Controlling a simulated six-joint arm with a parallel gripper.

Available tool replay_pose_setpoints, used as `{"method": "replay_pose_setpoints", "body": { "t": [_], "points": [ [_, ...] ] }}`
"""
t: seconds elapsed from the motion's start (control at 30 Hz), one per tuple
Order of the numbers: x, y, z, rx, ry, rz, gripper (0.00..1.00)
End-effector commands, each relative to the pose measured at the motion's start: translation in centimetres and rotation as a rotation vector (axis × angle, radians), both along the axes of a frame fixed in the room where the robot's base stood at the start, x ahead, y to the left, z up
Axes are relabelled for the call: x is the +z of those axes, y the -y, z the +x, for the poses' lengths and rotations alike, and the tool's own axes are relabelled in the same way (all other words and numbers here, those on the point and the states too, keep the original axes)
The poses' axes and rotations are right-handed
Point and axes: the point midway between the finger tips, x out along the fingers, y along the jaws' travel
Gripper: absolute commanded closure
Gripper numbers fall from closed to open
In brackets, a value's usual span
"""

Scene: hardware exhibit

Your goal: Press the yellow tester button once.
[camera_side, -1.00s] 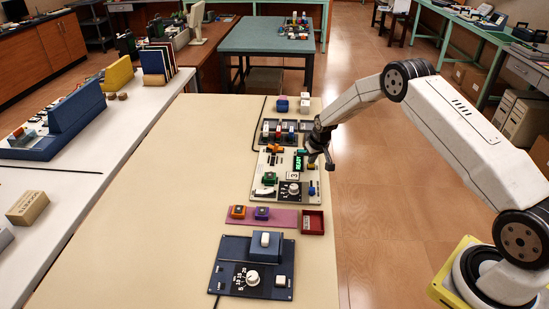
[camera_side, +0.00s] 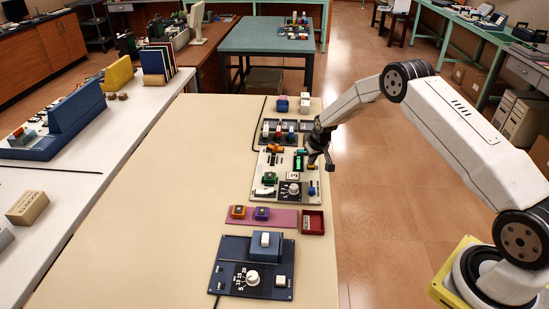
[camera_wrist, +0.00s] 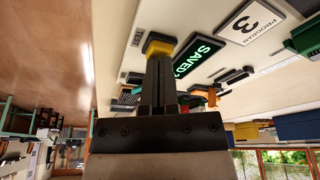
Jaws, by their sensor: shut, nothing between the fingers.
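The yellow tester button (camera_wrist: 160,47) shows in the wrist view at the tips of my gripper, with a dark surround above it. My gripper (camera_wrist: 159,62) is shut and empty, its fingertips overlapping the yellow part; I cannot tell whether they touch it. In the side view my gripper (camera_side: 328,164) is low over the right edge of the white panel (camera_side: 261,180). The button is not clear there.
A "PROGRAM 3" card (camera_wrist: 250,21) lies beside the display. The panel also carries a dial (camera_side: 294,189) and a green block (camera_side: 269,178). A red tray (camera_side: 313,222) and a blue console (camera_side: 230,270) stand nearer. The table's left part (camera_side: 170,190) is clear.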

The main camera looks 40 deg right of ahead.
Motion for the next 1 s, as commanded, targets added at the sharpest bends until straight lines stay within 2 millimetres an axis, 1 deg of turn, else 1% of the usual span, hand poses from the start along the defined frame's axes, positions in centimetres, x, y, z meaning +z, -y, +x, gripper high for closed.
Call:
{"method": "replay_pose_setpoints", "body": {
  "t": [1.0],
  "points": [
    [6.3,0.0,0.0,0.0,0.0,0.0,1.0]
  ]
}}
